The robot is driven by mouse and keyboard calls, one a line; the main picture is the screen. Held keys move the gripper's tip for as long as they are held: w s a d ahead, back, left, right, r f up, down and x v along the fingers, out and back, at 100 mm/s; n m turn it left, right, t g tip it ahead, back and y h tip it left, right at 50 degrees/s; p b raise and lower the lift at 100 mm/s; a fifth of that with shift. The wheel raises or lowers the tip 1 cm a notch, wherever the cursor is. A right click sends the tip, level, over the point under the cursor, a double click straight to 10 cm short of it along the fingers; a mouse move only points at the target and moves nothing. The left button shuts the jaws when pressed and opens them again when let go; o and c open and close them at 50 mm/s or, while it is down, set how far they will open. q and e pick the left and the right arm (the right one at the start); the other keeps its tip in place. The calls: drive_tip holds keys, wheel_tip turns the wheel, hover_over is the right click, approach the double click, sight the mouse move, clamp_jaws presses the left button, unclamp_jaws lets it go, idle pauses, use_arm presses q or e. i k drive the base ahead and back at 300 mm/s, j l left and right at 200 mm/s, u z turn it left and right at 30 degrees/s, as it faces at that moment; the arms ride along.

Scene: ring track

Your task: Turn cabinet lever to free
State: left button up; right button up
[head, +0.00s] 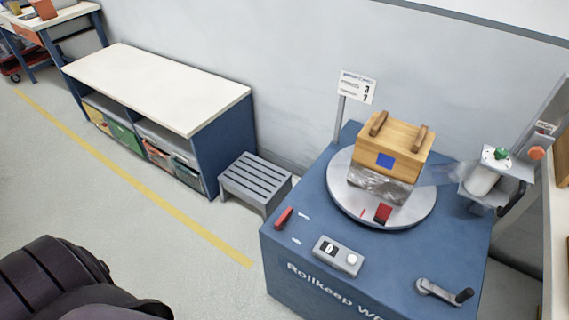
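A blue cabinet (300,275) with "Rollkeep" lettering on its front stands at the right of the head view. A small red lever (284,217) sits at the left of its top, with small white marks beside it too small to read. A grey crank (437,289) with a dark handle lies at the front right of the top. I cannot tell which of the two is the named lever. A dark link of my arm shows at the lower left; neither gripper is in view.
A round turntable (343,194) on the cabinet bears a wooden box (402,147) with clear film around its lower part. A control box (338,256) is in front. A film roll (484,179) stands right. A grey step stool (256,179) and a shelf bench (157,83) are left.

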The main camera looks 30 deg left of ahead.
sight(280, 224)
drive_tip(key=u, duration=0.85)
drive_tip(key=l+u, duration=0.25)
drive_tip(key=k+j, duration=0.05)
drive_tip(key=j, duration=0.1)
